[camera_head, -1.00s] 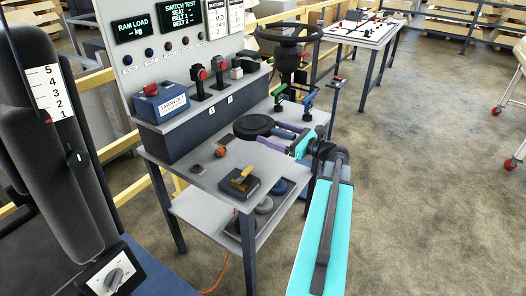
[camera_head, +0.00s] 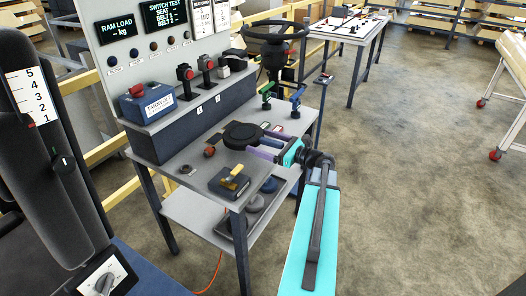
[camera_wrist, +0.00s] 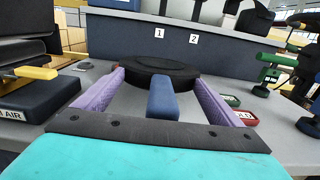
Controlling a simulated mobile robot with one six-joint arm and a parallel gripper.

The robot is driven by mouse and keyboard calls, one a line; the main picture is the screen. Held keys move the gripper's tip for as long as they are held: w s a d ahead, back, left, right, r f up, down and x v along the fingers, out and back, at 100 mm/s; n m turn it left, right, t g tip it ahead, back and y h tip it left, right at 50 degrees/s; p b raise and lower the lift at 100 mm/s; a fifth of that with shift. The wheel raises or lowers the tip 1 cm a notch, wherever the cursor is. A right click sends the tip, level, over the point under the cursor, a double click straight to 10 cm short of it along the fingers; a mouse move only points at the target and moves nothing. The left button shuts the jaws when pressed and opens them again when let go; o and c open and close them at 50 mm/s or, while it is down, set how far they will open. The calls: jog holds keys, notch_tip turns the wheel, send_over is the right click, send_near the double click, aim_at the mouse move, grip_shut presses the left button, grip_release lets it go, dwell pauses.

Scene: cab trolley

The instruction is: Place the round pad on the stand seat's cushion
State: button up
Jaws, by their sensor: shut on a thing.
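The round pad (camera_head: 243,135) is a flat black disc with a blue bar sticking out towards my wrist. It is at the bench's right part, in front of the dark console. In the wrist view the pad (camera_wrist: 145,68) sits between the far ends of my purple fingers. My gripper (camera_head: 262,143) is shut on it; whether the pad touches the bench top is hard to tell. The stand seat (camera_head: 35,140), with a black backrest and a 1-to-5 scale, is at the left edge. Its dark cushion (camera_head: 32,235) shows only partly at lower left.
A black box with a yellow lever (camera_head: 230,181) and a red knob (camera_head: 209,152) stand on the bench (camera_head: 180,185) left of the pad. Green and blue clamps (camera_head: 296,101) and a steering wheel (camera_head: 277,32) are behind.

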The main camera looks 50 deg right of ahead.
jog(key=shift+f+p, duration=0.4)
jog(key=shift+f, duration=1.65)
jog(key=shift+c, duration=0.8)
jog(key=o, duration=1.5)
jog(key=shift+c, duration=0.2)
jog(key=shift+f+b, duration=0.3)
jog(key=shift+b, duration=0.05)
jog(key=b+v, duration=0.1)
jog(key=v, duration=1.3)
jog(key=shift+w, duration=0.1)
